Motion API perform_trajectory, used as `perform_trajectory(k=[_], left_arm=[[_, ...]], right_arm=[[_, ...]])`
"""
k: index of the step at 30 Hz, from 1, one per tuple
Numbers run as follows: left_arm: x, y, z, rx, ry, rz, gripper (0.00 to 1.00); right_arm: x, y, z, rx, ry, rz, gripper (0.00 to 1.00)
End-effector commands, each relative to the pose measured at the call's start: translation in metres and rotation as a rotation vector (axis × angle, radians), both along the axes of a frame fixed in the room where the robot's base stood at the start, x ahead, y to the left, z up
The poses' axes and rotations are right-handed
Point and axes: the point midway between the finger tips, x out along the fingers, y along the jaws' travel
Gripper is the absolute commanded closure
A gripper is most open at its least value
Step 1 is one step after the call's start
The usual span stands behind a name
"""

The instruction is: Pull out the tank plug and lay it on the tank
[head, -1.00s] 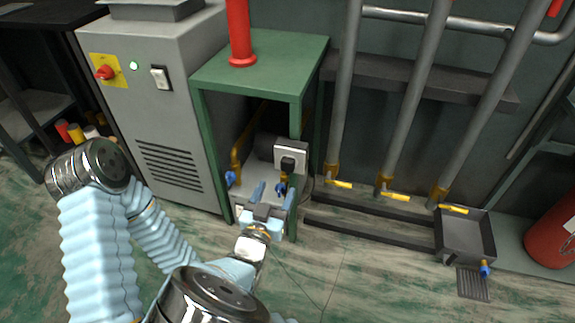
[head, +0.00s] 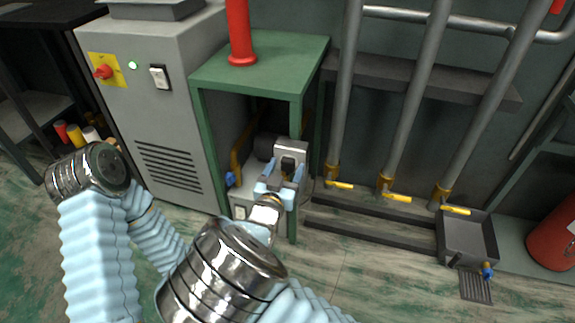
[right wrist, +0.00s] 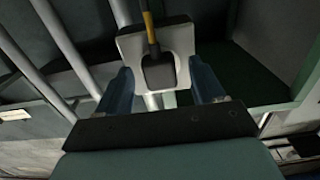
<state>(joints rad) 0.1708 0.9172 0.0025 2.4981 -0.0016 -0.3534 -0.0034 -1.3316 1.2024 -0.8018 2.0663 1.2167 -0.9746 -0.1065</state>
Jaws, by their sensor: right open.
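The tank plug (head: 288,163) looks like a small black block on a pale square plate (head: 291,147), at the front of the unit under the green stand. In the right wrist view the black plug (right wrist: 159,74) sits against the pale plate (right wrist: 131,46), with a yellow-brown strip above it. My right gripper (head: 283,172) is open, its blue fingers at either side of the plug with gaps visible in the right wrist view (right wrist: 160,70). The grey tank body (head: 240,200) is partly hidden behind my right arm and the stand. My left gripper is not in view.
The green stand (head: 270,62) has legs close around the unit and carries a red post (head: 240,35). A grey cabinet (head: 165,120) stands at left. Pipes with yellow-handled valves (head: 397,197) and a grey tray (head: 465,238) are at right. The floor in front is clear.

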Motion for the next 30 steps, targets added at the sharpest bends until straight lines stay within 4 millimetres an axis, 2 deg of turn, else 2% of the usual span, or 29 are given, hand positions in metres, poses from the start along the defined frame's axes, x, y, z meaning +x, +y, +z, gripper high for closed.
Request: perform_trajectory(k=[28, 30], left_arm=[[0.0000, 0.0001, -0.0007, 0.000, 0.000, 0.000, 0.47], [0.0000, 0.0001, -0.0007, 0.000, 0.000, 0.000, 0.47]], right_arm=[[-0.0002, -0.0002, 0.0000, 0.001, 0.000, 0.000, 0.32], [-0.0002, 0.0000, 0.0000, 0.001, 0.000, 0.000, 0.41]])
